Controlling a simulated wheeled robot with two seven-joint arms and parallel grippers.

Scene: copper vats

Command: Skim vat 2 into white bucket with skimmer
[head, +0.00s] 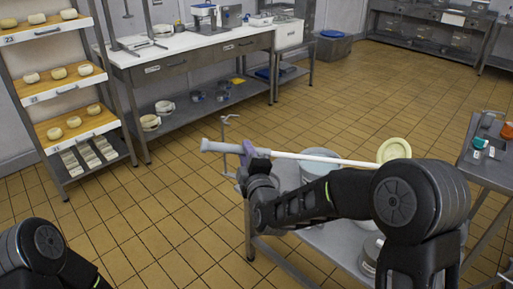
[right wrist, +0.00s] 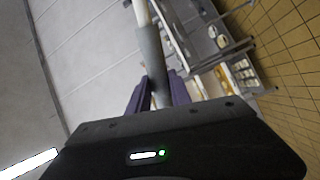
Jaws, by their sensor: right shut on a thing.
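The skimmer (head: 330,158) has a long white handle, a grey grip at its left end and a pale yellow-green round head (head: 394,150) at its right end. My right gripper (head: 248,153) is shut on the grey grip and holds the skimmer roughly level above a metal cart. In the right wrist view the grip (right wrist: 150,50) runs between the purple fingers (right wrist: 157,95). A whitish bucket-like container (head: 318,165) stands on the cart, partly behind the handle and my arm. No copper vat is in view. My left arm shows at the lower left, its gripper out of view.
The metal cart (head: 300,240) stands under my right arm, with another container (head: 370,250) partly hidden. A side table (head: 490,165) with small items is at the right. A cheese shelf (head: 60,85) and white-topped bench (head: 190,45) stand at the back left. The tiled floor between is clear.

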